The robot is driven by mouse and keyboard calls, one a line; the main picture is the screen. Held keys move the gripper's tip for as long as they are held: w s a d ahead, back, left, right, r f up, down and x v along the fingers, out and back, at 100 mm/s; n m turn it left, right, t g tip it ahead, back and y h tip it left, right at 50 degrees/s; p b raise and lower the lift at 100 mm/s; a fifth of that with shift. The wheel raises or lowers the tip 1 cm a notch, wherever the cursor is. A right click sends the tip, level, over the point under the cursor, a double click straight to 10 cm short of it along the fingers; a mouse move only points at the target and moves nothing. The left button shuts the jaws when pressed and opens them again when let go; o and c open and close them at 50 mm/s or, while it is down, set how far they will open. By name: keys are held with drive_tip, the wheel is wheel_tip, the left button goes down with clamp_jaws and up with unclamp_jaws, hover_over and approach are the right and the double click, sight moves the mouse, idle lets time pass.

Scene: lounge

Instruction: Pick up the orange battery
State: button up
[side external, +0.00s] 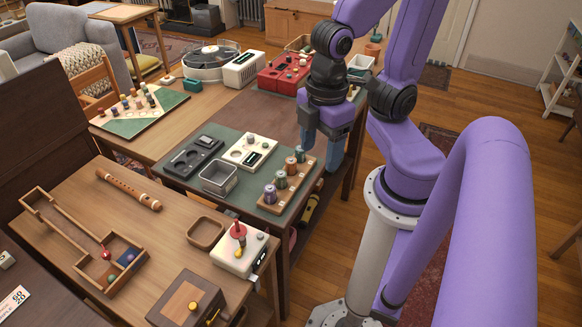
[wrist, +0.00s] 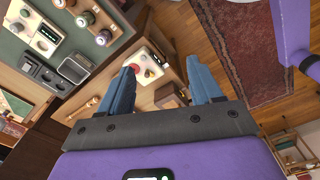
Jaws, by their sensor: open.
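A wooden rack (side external: 262,207) on the green mat holds a row of upright cylinders. One cylinder is purple (side external: 269,195) and one is green (side external: 281,180). An orange-brown cylinder (side external: 291,166), which looks like the orange battery, stands toward the far end. In the side view my gripper (side external: 318,160) hangs just right of the rack, near the table edge.
A grey bin (side external: 218,177), a dark device (side external: 192,156) and a white device (side external: 249,151) lie left of the rack. A white joystick box (side external: 232,262) stands on the nearer table. Open floor lies right of the table.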

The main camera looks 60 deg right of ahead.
drive_tip(key=w+d+f+n, duration=0.1)
drive_tip(key=w+d+f, duration=0.15)
drive_tip(key=w, duration=0.45)
drive_tip(key=n, duration=0.3)
hover_over(291, 160)
wheel_tip(291, 160, down, 5)
drive_tip(key=f, duration=1.2)
drive_tip(key=shift+s, duration=0.4)
drive_tip(key=shift+w+f, duration=0.2)
drive_tip(key=shift+f, duration=1.1)
drive_tip(key=shift+w+f, duration=0.2)
drive_tip(key=shift+f, duration=1.05)
clamp_jaws()
drive_tip(key=shift+r, duration=0.15)
